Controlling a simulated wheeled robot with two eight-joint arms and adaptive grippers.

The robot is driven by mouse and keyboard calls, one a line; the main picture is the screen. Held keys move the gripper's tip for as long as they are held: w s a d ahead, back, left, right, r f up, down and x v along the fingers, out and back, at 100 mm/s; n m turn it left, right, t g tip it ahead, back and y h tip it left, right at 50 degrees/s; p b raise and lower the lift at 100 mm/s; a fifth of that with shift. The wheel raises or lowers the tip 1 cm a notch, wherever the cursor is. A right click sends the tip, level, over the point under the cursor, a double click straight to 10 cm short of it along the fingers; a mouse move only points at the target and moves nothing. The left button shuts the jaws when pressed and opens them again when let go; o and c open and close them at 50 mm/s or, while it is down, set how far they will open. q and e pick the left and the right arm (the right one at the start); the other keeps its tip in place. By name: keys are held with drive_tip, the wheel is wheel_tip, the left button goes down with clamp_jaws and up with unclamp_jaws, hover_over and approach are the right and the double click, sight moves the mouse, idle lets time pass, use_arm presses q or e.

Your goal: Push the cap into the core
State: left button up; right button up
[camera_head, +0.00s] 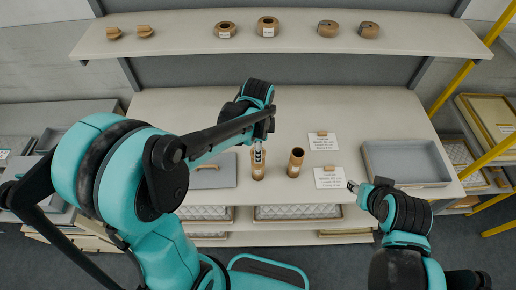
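A second upright brown core (296,164) with a dark open top stands just to the right, apart from the gripper. My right gripper (352,186) is at the bench's front edge, away from both cores; its finger state is unclear.
Two white printed cards (322,143) (329,180) lie right of the cores, each with a small brown piece. A grey tray (405,183) is at the bench's right; a grey board (212,181) lies left. A shelf (180,37) with brown rolls (268,26) runs behind.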

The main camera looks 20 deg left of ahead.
use_arm(q)
drive_tip(key=shift+f+b, duration=0.5)
drive_tip(key=shift+f, duration=0.1)
drive_tip(key=o, duration=0.5)
drive_tip(key=shift+r+p, duration=4.15)
drive_tip(key=shift+r, duration=1.4)
drive_tip(key=shift+f, duration=0.1)
